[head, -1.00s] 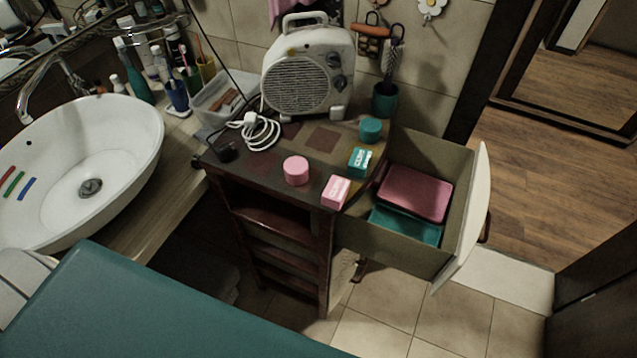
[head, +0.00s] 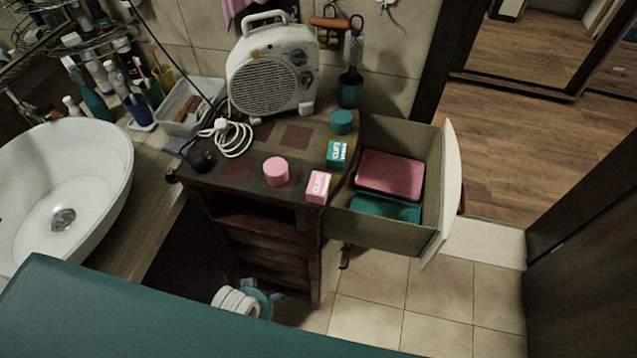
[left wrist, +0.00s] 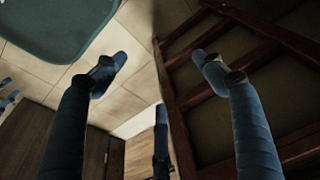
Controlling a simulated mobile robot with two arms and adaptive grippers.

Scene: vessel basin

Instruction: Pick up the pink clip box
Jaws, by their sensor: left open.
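The pink clip box (head: 318,187) sits on the front right corner of the dark wooden cabinet top (head: 225,182), beside the open drawer. A teal clip box (head: 337,153) stands just behind it, and a round pink container (head: 276,171) stands to its left. My left gripper (left wrist: 158,60) shows in the left wrist view with its blue fingers spread wide and nothing between them. It is beside wooden slats, with floor tiles behind it. The pink clip box is not in the left wrist view. My right gripper is not in view.
The drawer (head: 384,232) is pulled out to the right, holding a pink box (head: 390,174) and a teal box (head: 385,207). A fan heater (head: 270,70), coiled white cable (head: 235,139) and round teal container (head: 342,122) stand behind. A sink (head: 65,195) is at left.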

